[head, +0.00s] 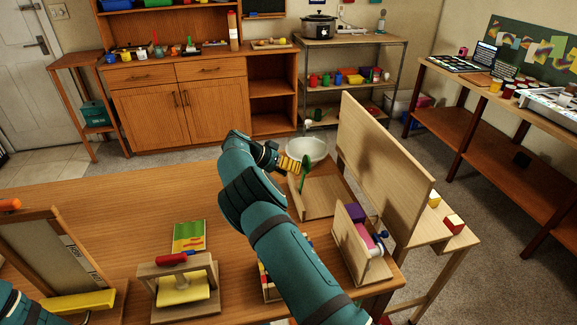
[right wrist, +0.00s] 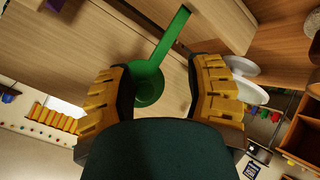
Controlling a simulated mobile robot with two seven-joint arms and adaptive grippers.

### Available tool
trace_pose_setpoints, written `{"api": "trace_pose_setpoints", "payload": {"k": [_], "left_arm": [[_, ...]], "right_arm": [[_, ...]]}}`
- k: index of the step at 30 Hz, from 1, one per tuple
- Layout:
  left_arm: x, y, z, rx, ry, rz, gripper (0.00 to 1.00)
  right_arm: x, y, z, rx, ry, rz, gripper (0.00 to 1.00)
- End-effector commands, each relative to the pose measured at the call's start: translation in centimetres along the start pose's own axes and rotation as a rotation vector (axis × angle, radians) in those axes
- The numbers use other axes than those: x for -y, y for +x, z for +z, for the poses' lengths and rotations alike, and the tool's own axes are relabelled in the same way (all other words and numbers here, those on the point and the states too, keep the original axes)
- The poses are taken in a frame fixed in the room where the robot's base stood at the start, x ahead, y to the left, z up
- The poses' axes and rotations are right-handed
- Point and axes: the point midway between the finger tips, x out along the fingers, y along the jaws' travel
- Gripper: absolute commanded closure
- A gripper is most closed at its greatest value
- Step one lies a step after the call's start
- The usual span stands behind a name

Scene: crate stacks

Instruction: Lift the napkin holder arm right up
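A green arm with a long flat bar and a round end (head: 304,174) rises over a light wooden tray (head: 325,196), which I take for the napkin holder. In the right wrist view the round green end (right wrist: 146,84) shows between the fingers, with the bar running up and right. My right gripper (head: 290,164) is just left of the green arm. In its wrist view the yellow-padded fingers (right wrist: 172,95) are wide apart, with no visible grip on the green piece. The bar's far end is not clear. My left gripper is out of view; only part of my left arm shows.
A white bowl (head: 307,149) stands behind the tray. A tall wooden panel (head: 385,160) rises to its right, with a smaller wooden holder (head: 349,246) in front. A wooden stand with a red roller (head: 172,259) is at front left. The table's left middle (head: 110,205) is clear.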

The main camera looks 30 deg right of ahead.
Motion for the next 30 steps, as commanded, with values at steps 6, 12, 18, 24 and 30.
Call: {"api": "trace_pose_setpoints", "payload": {"k": [6, 12, 18, 24, 30], "left_arm": [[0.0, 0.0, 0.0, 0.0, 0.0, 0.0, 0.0], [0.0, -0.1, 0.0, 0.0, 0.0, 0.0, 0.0], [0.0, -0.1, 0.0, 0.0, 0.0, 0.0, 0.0], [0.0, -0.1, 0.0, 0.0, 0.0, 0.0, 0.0], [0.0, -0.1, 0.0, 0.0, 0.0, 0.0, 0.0]], "right_arm": [[-0.2, -0.4, -0.4, -0.007, 0.004, -0.002, 0.46], [-0.2, -1.5, -0.5, -0.01, 0.006, -0.004, 0.46], [-0.2, -5.1, -0.5, -0.012, 0.006, -0.007, 0.46], [-0.2, -9.2, -0.4, -0.01, 0.005, -0.006, 0.46], [-0.1, -11.0, -0.4, -0.009, 0.005, -0.003, 0.46]]}}
